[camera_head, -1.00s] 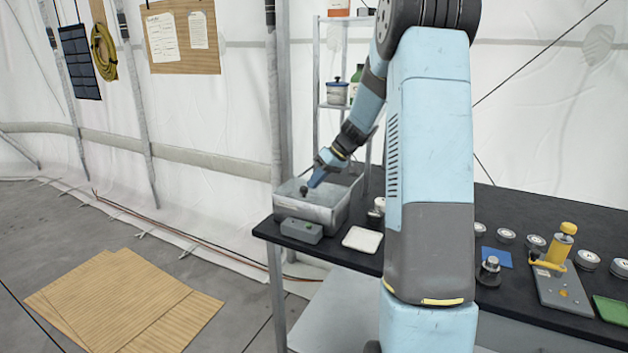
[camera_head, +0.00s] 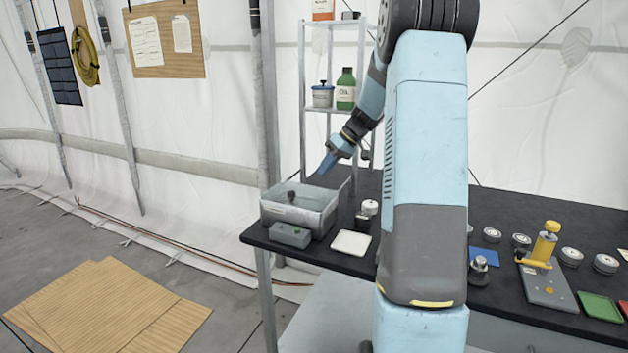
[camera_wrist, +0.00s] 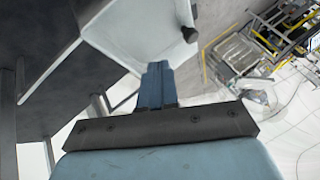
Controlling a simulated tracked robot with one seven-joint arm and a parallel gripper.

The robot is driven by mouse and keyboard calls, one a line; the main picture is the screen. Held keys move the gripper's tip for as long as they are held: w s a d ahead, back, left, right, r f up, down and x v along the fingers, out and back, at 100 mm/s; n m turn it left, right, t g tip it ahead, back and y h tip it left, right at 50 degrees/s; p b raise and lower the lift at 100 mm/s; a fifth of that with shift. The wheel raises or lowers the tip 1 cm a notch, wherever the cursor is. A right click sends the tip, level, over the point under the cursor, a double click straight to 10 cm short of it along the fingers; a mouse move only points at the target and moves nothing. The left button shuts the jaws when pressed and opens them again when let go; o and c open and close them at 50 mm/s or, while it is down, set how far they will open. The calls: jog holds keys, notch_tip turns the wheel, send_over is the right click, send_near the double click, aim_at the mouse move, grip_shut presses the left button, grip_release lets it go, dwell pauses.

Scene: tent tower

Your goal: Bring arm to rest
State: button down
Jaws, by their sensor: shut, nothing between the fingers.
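My arm rises in front of the camera and bends over to the workbench. My gripper (camera_head: 326,166) hangs above the right back part of the grey metal bin (camera_head: 318,219) at the bench's left end. In the wrist view its blue fingers (camera_wrist: 155,85) are together with nothing between them. A small dark knob-like thing (camera_head: 291,196) lies in the bin, apart from the fingers. It seems to show in the wrist view too (camera_wrist: 190,34).
The dark workbench (camera_head: 400,262) carries a grey box (camera_head: 290,235), a white tray (camera_head: 351,243), a yellow-handled press (camera_head: 547,262), a green tray (camera_head: 600,306) and several round discs. A shelf (camera_head: 331,108) with bottles stands behind the bin. The floor at left has flat boards (camera_head: 110,305).

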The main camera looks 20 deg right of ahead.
jog(key=s+a+r+m+h, duration=0.1)
jog(key=s+a+r+h, duration=0.1)
jog(key=s+a+r, duration=0.5)
jog(key=s+a+r+m+h, duration=0.15)
jog(key=s+a+r, duration=0.3)
jog(key=s, duration=0.55)
jog(key=s+a+f+m+t+h, duration=0.1)
jog(key=s+a, duration=0.2)
jog(key=s, duration=0.6)
jog(key=s+a+f+t+h, duration=0.1)
jog(key=s+a+h, duration=0.1)
jog(key=s, duration=0.8)
jog(key=shift+a+m+t, duration=0.3)
jog(key=shift+a+m, duration=0.05)
jog(key=shift+a, duration=0.2)
